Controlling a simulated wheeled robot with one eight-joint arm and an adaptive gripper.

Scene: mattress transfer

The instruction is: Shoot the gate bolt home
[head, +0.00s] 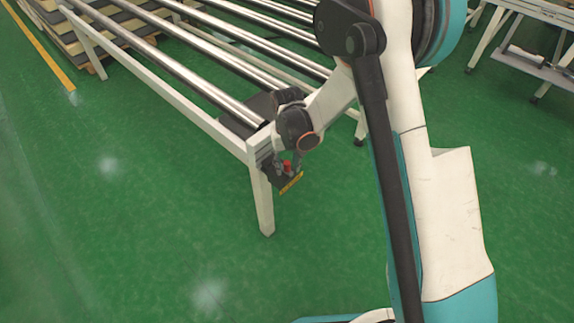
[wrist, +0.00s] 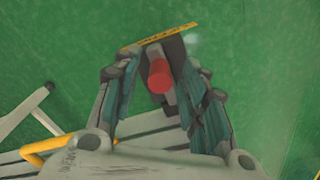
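The gate bolt shows as a red knob (wrist: 159,76) on a dark plate with a yellow marked strip (wrist: 160,38) at its far edge. In the head view, the red knob (head: 287,166) is small, at the near corner of the roller table. My gripper (wrist: 162,66) is open, one finger on each side of the knob with visible gaps. In the head view, my gripper (head: 286,159) points down at the knob and partly hides the bolt. I cannot tell how far the bolt reaches, or the depth between fingertips and knob.
The roller table (head: 178,102) with its white frame and metal rollers runs to the upper left. Stacked mattresses or boards (head: 62,32) lie behind it. Another bench (head: 535,62) stands at the upper right. The green floor (head: 130,220) in front is clear.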

